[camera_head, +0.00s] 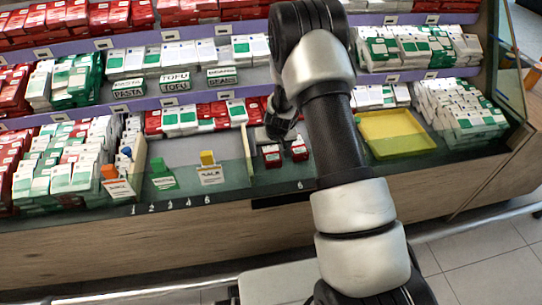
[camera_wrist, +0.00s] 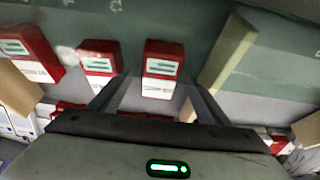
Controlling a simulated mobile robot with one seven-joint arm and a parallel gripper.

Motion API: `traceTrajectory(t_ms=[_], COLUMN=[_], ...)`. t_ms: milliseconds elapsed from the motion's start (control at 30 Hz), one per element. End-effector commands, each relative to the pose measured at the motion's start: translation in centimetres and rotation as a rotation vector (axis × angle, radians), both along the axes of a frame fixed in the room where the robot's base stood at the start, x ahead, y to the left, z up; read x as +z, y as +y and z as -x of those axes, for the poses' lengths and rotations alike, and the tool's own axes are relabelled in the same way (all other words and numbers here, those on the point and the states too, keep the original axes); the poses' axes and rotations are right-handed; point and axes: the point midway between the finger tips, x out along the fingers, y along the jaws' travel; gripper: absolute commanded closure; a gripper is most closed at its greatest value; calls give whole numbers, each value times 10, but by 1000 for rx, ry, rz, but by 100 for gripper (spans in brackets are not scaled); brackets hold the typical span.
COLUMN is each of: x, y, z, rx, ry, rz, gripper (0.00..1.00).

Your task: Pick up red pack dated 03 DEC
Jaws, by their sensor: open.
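Two small red packs with white labels stand on the lower shelf in the head view, a left one (camera_head: 271,156) and a right one (camera_head: 299,150). The wrist view shows several red packs: one at the left edge (camera_wrist: 24,48), one left of centre (camera_wrist: 100,58) and one near the middle (camera_wrist: 162,62). Their dates are too small to read. My gripper (camera_head: 284,132) is just behind and above the two packs in the head view. In the wrist view its fingers (camera_wrist: 157,90) are apart, with the middle pack showing between their tips. It holds nothing.
A yellow tray (camera_head: 395,132) lies on the shelf to the right of my arm. A low upright divider (camera_wrist: 228,52) stands beside my right finger in the wrist view. Red and white packs fill the shelves behind. Signs with coloured tops (camera_head: 208,172) stand at left.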

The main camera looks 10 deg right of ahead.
Motion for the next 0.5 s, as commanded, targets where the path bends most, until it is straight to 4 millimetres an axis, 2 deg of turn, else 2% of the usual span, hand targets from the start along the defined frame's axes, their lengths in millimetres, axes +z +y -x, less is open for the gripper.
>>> traceTrajectory(t_ms=[33, 200, 500], x=[-11, -28, -30], y=[0, 0, 0], z=[-4, -13, -15], rx=[1, 1, 0], ry=[2, 2, 1], rz=[0, 0, 0], gripper=[30, 30, 31])
